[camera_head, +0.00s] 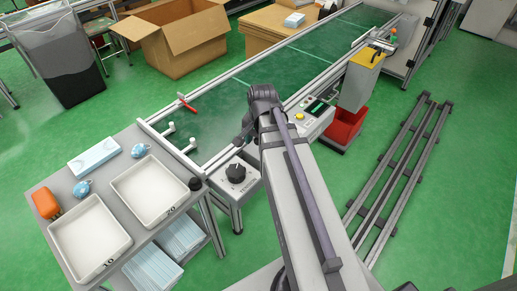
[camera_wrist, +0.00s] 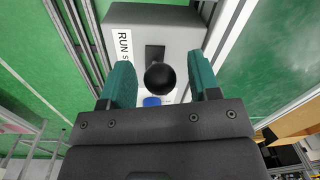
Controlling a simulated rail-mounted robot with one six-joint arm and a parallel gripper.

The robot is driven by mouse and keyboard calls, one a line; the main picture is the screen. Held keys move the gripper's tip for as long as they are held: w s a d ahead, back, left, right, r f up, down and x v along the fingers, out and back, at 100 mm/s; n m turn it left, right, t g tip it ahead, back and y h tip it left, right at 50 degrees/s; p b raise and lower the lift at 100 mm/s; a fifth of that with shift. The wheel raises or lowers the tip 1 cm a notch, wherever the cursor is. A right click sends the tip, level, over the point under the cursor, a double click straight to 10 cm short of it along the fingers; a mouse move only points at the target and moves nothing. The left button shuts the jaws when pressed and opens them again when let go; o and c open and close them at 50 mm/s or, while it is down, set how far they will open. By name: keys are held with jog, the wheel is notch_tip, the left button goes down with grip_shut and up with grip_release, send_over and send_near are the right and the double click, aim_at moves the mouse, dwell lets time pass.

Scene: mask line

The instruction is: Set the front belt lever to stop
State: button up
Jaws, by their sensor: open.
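The lever's black ball knob (camera_wrist: 160,79) shows in the wrist view, in front of a dark slot on a light grey box (camera_wrist: 178,30). A white label (camera_wrist: 123,45) at the left reads "RUN" and then an "S"; the left finger hides the rest. My gripper (camera_wrist: 163,84) is open, with one teal finger on each side of the knob and a gap to both. Whether the fingertips reach the knob's depth I cannot tell. In the head view my arm covers the lever box and most of my gripper.
The green belt (camera_head: 225,108) runs behind my arm, with a red bar (camera_head: 187,104) across its edge. A dial box (camera_head: 237,176) and a control panel with a yellow button (camera_head: 305,117) flank my arm. A table with trays (camera_head: 150,190) stands left; floor rails (camera_head: 400,170) lie right.

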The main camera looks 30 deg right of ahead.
jog(key=shift+r, duration=0.1)
grip_shut()
dwell(0.4)
jog(key=shift+w+d+r, duration=0.15)
jog(key=shift+d+r, duration=0.05)
jog(key=shift+d, duration=0.05)
jog(key=shift+w+d+r+p, duration=0.15)
jog(key=shift+d+r+p, duration=0.05)
jog(key=shift+d+p, duration=0.2)
jog(key=shift+w+d+r+p, duration=0.15)
jog(key=shift+d+p, duration=0.1)
jog(key=shift+d, duration=0.15)
jog(key=shift+w+d+r, duration=0.1)
jog(key=shift+w+d, duration=0.15)
jog(key=shift+d, duration=0.55)
jog(key=shift+w+d+r, duration=0.1)
jog(key=shift+w+d, duration=0.1)
jog(key=shift+d, duration=0.55)
grip_release()
